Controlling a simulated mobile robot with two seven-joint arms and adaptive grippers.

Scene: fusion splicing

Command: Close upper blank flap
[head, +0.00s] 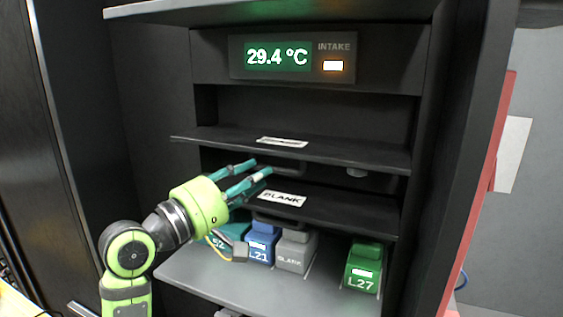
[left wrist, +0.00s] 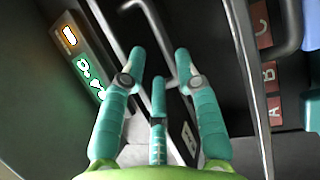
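The upper flap (head: 345,154) juts out from the dark cabinet, nearly level, with a white label (head: 282,141) too slanted to read. A dark handle (head: 285,168) shows under it. My right gripper is not in view.
A panel (head: 292,58) above reads 29.4 °C and INTAKE with an amber light. A grey shelf (head: 215,280) below holds teal, blue L21 (head: 262,243), grey (head: 296,250) and green L27 (head: 364,265) modules. Red tags A, B, C (left wrist: 268,75) show in the wrist view.

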